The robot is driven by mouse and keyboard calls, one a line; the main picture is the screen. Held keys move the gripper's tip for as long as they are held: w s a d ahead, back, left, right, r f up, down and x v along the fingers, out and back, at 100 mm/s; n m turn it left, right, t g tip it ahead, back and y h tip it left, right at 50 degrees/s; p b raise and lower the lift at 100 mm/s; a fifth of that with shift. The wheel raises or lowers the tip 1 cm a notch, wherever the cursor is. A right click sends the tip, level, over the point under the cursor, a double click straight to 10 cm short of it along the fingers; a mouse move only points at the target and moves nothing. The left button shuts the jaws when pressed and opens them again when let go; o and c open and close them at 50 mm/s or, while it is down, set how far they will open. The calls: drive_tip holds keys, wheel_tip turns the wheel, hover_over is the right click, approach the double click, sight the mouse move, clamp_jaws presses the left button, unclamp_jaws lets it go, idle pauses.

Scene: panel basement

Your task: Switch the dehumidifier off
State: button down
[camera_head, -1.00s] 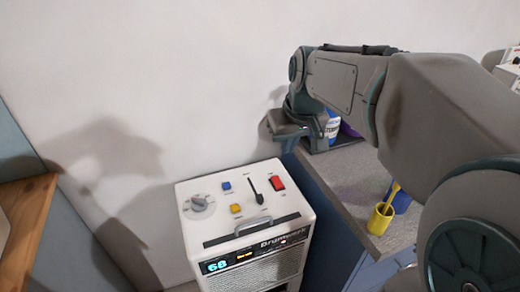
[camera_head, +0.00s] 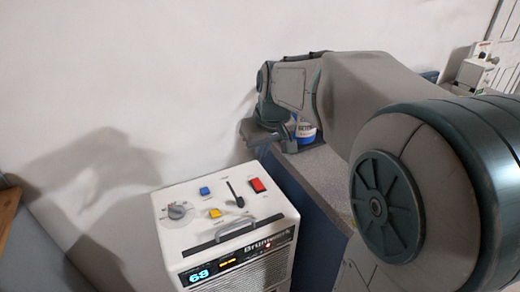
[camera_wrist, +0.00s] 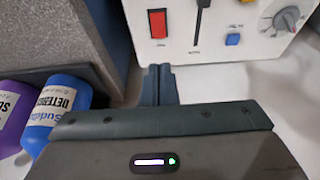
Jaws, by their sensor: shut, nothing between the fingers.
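In the wrist view the red switch (camera_wrist: 158,23) lies just beyond my gripper (camera_wrist: 160,72), whose fingers are together and empty. The fingers look apart from the panel. In the head view my gripper (camera_head: 262,140) is behind and above the dehumidifier's far right corner.
A grey-topped counter (camera_head: 318,180) stands right of the dehumidifier. A blue detergent bottle (camera_wrist: 62,105) and a purple bottle (camera_wrist: 18,112) are left of my gripper in the wrist view. A wall (camera_head: 130,60) rises behind. A wooden edge (camera_head: 8,215) is at far left.

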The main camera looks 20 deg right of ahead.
sight(256, 180)
drive_tip(key=x, duration=0.3)
drive_tip(key=b+x, duration=0.1)
drive_tip(key=x, duration=0.7)
drive_tip(key=shift+s+d+f+b, duration=0.1)
drive_tip(key=shift+s+b, duration=0.2)
drive_tip(key=shift+s, duration=0.15)
drive_tip(key=shift+d+p, duration=0.1)
drive_tip(key=shift+p, duration=0.25)
